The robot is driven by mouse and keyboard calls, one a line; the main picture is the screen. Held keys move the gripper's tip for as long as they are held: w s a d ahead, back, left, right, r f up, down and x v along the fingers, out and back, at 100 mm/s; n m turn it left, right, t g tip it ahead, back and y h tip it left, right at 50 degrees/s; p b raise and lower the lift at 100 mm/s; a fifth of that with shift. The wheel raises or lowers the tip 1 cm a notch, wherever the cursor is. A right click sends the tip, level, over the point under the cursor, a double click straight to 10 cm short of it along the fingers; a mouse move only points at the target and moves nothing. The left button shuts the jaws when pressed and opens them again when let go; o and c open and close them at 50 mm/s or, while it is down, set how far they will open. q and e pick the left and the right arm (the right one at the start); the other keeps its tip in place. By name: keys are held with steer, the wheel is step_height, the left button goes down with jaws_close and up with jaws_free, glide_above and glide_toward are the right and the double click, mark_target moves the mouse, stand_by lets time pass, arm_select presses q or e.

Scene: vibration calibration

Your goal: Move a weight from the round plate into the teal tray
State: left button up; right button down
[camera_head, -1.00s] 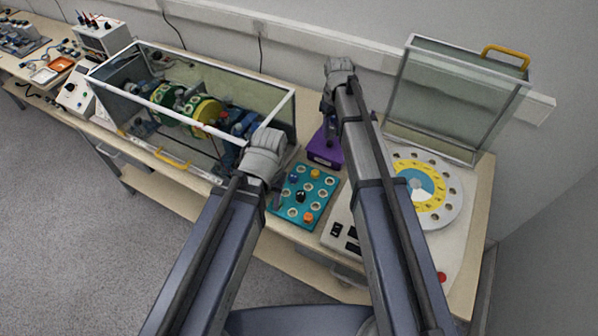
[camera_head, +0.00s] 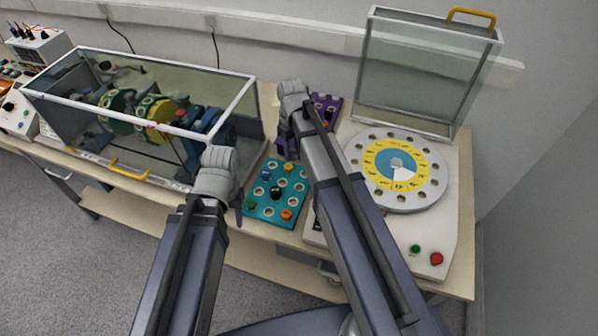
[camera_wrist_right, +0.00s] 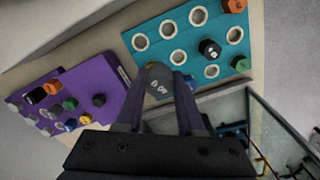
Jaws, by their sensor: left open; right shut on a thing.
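My right gripper (camera_wrist_right: 160,100) is shut on a dark grey weight (camera_wrist_right: 157,82) with white marks. In the right wrist view it hangs between the teal tray (camera_wrist_right: 178,68) and a purple tray (camera_wrist_right: 95,75). In the head view the right gripper (camera_head: 287,150) is behind the teal tray (camera_head: 262,190), and its jaws are mostly hidden. The teal tray has ringed holes, some empty, and holds several coloured weights, including a black one (camera_wrist_right: 209,50). The round plate (camera_head: 397,202) lies to the right with holes around its rim. My left gripper (camera_head: 238,208) is open beside the teal tray's left edge.
A glass-walled case (camera_head: 80,120) with machinery stands left of the teal tray. An open transparent lid (camera_head: 420,70) with a yellow handle stands behind the round plate. The plate's base (camera_head: 440,235) carries green and red buttons. The purple tray (camera_head: 325,100) lies behind the right arm.

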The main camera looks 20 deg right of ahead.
arm_select(q)
step_height(320, 180, down, 2)
steer(key=shift+f+b, duration=0.2)
steer(key=shift+b, duration=0.4)
arm_select(e)
steer(key=s, duration=0.1)
steer(key=s+f, duration=0.1)
steer(key=s, duration=0.1)
steer(key=s+d+f, duration=0.1)
steer(key=shift+s+f, duration=0.2)
steer(key=shift+f, duration=0.05)
arm_select(q)
steer(key=shift+f, duration=0.1)
arm_select(e)
steer(key=shift+f, duration=0.1)
arm_select(q)
step_height(320, 180, down, 6)
steer(key=b, duration=0.5)
steer(key=shift+r+b, duration=0.2)
steer(key=shift+b, duration=0.2)
arm_select(e)
step_height(320, 180, down, 6)
steer(key=shift+r, duration=0.2)
arm_select(q)
steer(key=shift+f+b, duration=1.15)
arm_select(e)
steer(key=shift+f, duration=1.15)
steer(key=shift+c, duration=2.2)
jaws_free()
